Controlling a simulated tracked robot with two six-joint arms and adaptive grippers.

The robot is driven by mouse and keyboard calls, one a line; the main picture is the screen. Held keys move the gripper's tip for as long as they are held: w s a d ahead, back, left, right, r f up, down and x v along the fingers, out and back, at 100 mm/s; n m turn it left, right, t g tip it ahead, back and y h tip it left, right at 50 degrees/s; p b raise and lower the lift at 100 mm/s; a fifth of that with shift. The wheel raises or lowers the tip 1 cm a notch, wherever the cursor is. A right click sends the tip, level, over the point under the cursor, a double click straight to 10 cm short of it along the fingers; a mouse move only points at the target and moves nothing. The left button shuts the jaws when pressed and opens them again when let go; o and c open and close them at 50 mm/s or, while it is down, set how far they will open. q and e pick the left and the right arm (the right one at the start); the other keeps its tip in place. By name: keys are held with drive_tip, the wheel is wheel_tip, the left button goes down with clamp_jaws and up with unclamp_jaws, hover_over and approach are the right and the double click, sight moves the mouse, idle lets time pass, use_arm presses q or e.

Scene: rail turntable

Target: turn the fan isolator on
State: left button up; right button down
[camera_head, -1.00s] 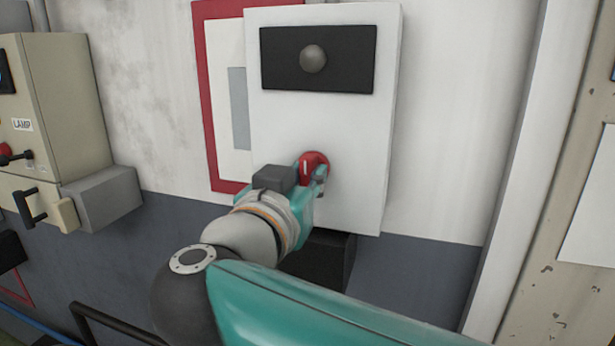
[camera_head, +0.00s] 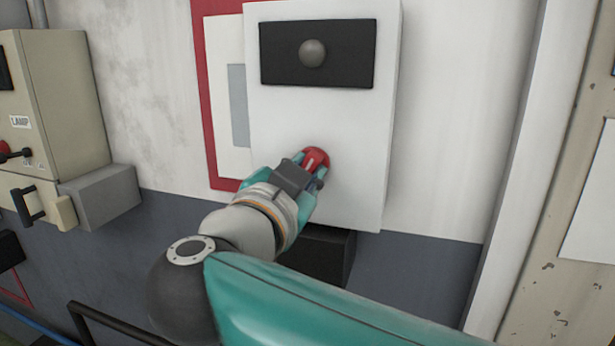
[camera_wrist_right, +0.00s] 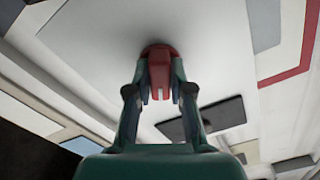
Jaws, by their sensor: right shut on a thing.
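The fan isolator is a white box (camera_head: 350,120) on the wall, with a red rotary handle (camera_head: 317,157) low on its front. A dark panel (camera_head: 345,70) with a round grey lamp (camera_head: 312,53) sits above the handle. My right gripper (camera_head: 305,172) is shut on the red handle. In the right wrist view the handle (camera_wrist_right: 159,70) stands between the two fingers of my gripper (camera_wrist_right: 160,93). The fingers hide part of the handle's base. My left gripper is not in view.
A beige box (camera_head: 65,105) labelled LAMP, with its own small red-and-black switch, is on the left. A grey box (camera_head: 100,197) juts out beside it. A black box (camera_head: 320,255) is below the isolator. A white vertical post (camera_head: 515,160) stands at the right.

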drive_tip(key=m+b, duration=0.1)
drive_tip(key=m, duration=0.2)
drive_tip(key=m+b, duration=0.1)
drive_tip(key=m, duration=0.2)
drive_tip(key=shift+f+m, duration=0.2)
drive_tip(key=shift+m, duration=0.1)
drive_tip(key=m+b, duration=0.2)
drive_tip(key=m, duration=0.3)
drive_tip(key=shift+a+m+b, duration=0.1)
drive_tip(key=shift+m+b, duration=0.2)
drive_tip(key=shift+b, duration=0.1)
drive_tip(key=c, duration=1)
unclamp_jaws()
drive_tip(key=shift+r, duration=0.1)
drive_tip(key=shift+c, duration=0.2)
drive_tip(key=v, duration=1.2)
